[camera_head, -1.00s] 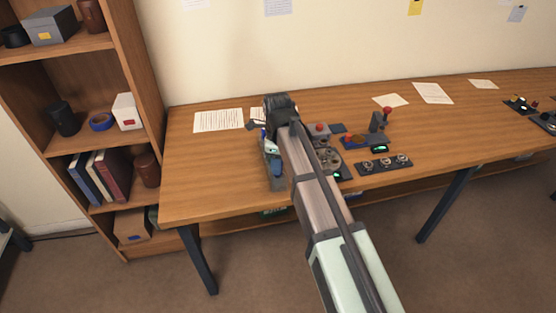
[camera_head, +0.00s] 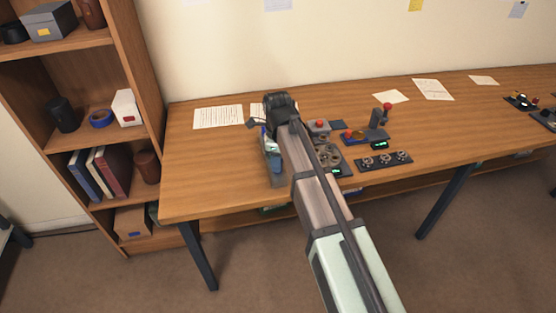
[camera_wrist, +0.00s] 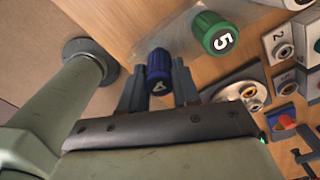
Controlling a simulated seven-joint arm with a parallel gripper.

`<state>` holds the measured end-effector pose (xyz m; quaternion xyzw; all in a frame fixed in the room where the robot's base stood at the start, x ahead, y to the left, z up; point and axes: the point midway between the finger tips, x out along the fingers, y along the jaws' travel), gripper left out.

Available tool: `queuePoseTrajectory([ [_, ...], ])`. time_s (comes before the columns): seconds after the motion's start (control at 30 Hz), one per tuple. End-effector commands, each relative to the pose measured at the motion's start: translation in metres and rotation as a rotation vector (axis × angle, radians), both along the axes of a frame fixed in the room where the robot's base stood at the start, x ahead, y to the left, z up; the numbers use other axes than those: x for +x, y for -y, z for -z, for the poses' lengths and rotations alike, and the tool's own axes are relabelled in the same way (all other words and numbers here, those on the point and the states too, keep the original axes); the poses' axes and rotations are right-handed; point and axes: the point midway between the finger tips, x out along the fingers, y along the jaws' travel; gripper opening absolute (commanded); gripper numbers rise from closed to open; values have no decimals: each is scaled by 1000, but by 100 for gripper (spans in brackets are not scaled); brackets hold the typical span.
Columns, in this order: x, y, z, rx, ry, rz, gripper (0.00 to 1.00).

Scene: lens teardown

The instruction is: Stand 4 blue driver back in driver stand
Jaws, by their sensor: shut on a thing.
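The blue driver (camera_wrist: 158,65), with a pale 4 on its cap, is between the two fingers of my gripper (camera_wrist: 158,88) in the wrist view. The gripper is shut on its handle. The driver's shaft is hidden below the cap. The green driver (camera_wrist: 215,33), marked 5, stands apart, up and to the right. In the head view my arm hides most of the work spot; a grey, bluish holder (camera_head: 275,172), perhaps the driver stand, shows at its left. I cannot tell whether the blue driver sits in a stand slot.
Numbered grey blocks with round sockets (camera_wrist: 283,50) lie right of the gripper in the wrist view. In the head view, a red-button box (camera_head: 319,126) and a three-socket plate (camera_head: 385,160) stand right of my arm.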

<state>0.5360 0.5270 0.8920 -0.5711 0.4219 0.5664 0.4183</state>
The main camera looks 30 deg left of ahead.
Motion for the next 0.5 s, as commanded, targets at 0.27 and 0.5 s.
queuePoseTrajectory([
  [0.27, 0, 0, 3, 0, 0, 0, 4],
  [0.5, 0, 0, 5, 0, 0, 0, 4],
])
